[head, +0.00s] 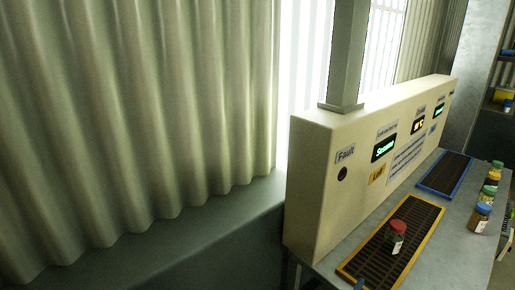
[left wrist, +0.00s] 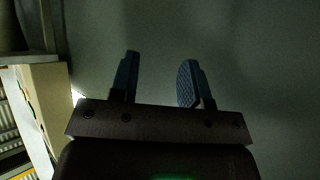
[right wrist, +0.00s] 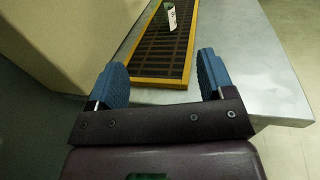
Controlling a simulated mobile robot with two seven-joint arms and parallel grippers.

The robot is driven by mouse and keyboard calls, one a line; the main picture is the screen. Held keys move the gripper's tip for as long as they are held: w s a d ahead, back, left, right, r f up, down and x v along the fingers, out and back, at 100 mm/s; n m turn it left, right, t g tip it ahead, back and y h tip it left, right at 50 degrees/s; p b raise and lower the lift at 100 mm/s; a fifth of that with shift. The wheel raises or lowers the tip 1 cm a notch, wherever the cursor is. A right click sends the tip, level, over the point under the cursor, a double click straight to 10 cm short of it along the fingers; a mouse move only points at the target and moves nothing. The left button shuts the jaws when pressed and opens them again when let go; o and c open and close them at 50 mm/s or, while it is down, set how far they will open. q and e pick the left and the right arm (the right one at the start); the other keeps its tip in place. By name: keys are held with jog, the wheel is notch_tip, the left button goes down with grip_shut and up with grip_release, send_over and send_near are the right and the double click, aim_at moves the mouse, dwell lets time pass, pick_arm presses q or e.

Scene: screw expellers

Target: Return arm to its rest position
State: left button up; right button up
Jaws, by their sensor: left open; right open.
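My right gripper (right wrist: 163,80) is open and empty in the right wrist view. Its two blue fingers are apart, near the front end of the yellow-framed grate (right wrist: 185,76). My left gripper (left wrist: 158,80) is open and empty in the left wrist view, over a plain grey surface. In the head view, a jar with a red lid (head: 396,238) stands upright on the yellow-framed grate (head: 432,208). A jar (right wrist: 171,18) also stands on that grate in the right wrist view, apart from my fingers.
A cream panel (head: 320,200) with labels and lit displays stands behind the grates. A blue-framed grate (head: 446,173) lies farther back on the grey table (head: 448,228). Several jars (head: 480,217) stand along the table's right side. A corrugated wall (head: 130,110) fills the left.

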jog(key=s+a+f+m+g+y, duration=0.15)
jog(key=f+m+y, duration=0.3)
jog(key=m, duration=0.65)
jog(key=s+a+f+m+t+y, duration=0.15)
jog(key=f+m+y, duration=0.3)
jog(key=m, duration=0.65)
pick_arm(q)
jog(key=shift+w+d+r, duration=0.15)
jog(key=shift+w+r, duration=0.05)
jog(key=shift+w, duration=0.15)
pick_arm(e)
jog(key=s+d+f+m+g, duration=0.1)
jog(key=s+d+f+m, duration=0.1)
jog(key=s, duration=0.5)
jog(key=s+d+f+m+g+y, duration=0.1)
jog(key=s+d+f+m+g, duration=0.1)
jog(key=s+f, duration=0.3)
jog(key=shift+s+d+m, duration=0.25)
jog(key=shift+s+m, duration=0.6)
jog(key=shift+m, duration=0.05)
pick_arm(q)
jog(key=shift+s+f, duration=0.15)
jog(key=shift+s, duration=0.05)
